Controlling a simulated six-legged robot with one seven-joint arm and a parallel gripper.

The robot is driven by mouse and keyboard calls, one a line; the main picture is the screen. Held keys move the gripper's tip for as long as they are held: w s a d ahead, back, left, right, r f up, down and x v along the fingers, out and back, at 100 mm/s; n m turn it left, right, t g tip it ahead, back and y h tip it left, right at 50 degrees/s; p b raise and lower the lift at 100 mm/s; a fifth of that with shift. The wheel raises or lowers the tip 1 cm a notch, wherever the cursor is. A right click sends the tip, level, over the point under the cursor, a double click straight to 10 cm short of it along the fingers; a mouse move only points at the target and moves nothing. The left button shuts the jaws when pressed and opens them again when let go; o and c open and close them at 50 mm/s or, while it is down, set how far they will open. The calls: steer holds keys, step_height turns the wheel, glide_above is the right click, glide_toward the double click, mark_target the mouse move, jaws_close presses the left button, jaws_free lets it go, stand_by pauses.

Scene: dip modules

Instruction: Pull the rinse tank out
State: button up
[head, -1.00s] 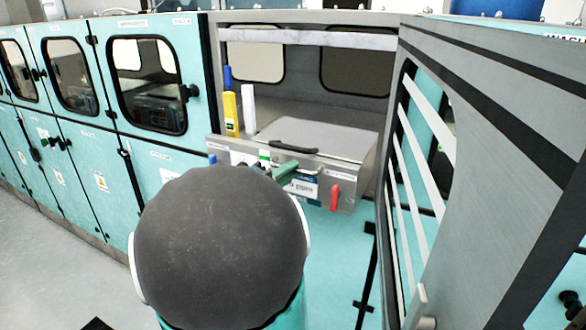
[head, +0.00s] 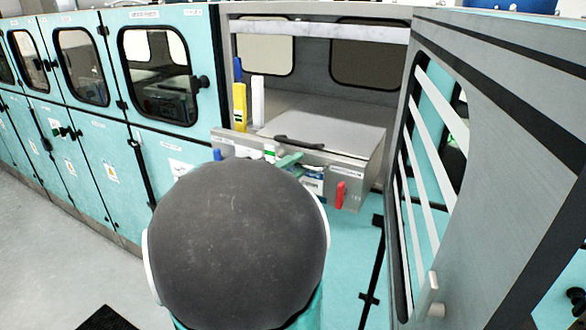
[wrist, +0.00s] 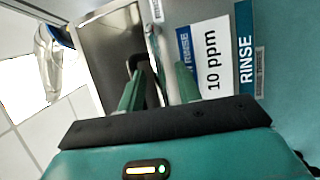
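The rinse tank (head: 362,177) is a grey metal box in the open bay, with a pale flat lid and a black handle on top. Its front carries labels and a red lever (head: 341,194). In the wrist view, the RINSE label (wrist: 245,60) and a "10 ppm" label sit right of my gripper (wrist: 160,72). My gripper's green fingers are apart, one on each side of a pale strip along the tank's front top edge. Clear gaps show between them; I cannot tell whether they touch it. In the head view my round grey arm link hides part of the tank's front.
A louvred grey door (head: 500,150) stands open close on the right. A yellow bottle (head: 239,107) with a blue top and a white cylinder (head: 257,102) stand left of the tank. Teal cabinets (head: 90,160) line the left.

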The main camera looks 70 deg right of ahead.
steer(key=v, duration=1.3)
steer(key=shift+w+a, duration=0.2)
steer(key=shift+a, duration=0.15)
steer(key=shift+f, duration=0.1)
